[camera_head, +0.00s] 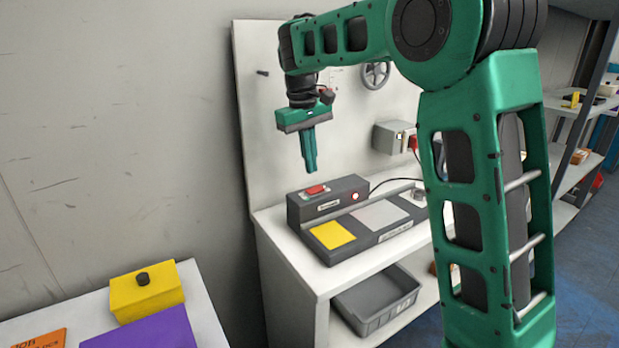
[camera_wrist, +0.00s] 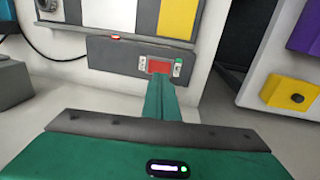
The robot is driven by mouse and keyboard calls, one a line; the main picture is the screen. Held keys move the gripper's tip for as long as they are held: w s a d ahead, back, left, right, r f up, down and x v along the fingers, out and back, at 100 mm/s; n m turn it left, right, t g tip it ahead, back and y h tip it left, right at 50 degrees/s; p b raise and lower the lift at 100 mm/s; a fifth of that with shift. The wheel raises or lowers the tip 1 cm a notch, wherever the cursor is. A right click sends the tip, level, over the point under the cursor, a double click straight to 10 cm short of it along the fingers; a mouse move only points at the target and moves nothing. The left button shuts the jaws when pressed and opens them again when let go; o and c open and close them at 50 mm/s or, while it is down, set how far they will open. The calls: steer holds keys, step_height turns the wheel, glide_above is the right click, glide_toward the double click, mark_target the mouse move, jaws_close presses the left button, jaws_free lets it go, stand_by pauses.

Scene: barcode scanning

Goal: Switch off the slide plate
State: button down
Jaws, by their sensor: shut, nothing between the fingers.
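The slide plate unit (camera_head: 365,235) is a dark grey device on the white bench, with a yellow pad (camera_head: 332,235) and a light grey pad (camera_head: 380,214). A raised box along its back carries a red switch (camera_head: 314,190) on top and a lit red lamp (camera_head: 355,196) on its front. My green gripper (camera_head: 310,166) is shut and empty, pointing down above the switch, with a small gap in the head view. In the wrist view the closed fingers (camera_wrist: 160,84) reach toward the red switch (camera_wrist: 160,66) and hide its near edge.
A white back panel (camera_head: 262,125) with a handwheel (camera_head: 375,75) and a grey wall box (camera_head: 393,137) stands behind the bench. A grey bin (camera_head: 377,305) sits on the shelf below. A yellow button box (camera_head: 146,291) stands on a separate table at the left.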

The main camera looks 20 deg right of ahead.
mark_target(317, 187)
step_height(317, 187, up, 9)
steer(key=a, duration=0.1)
steer(key=shift+s+f, duration=0.15)
steer(key=shift+f, duration=0.05)
steer(key=shift+w+d+r, duration=0.15)
steer(key=shift+w+d, duration=0.15)
steer(key=shift+d, duration=0.25)
stand_by(0.4)
steer(key=f, duration=0.4)
steer(key=d+f, duration=0.1)
steer(key=f, duration=0.8)
steer(key=shift+w+d+f, duration=0.2)
steer(key=shift+d+f, duration=0.2)
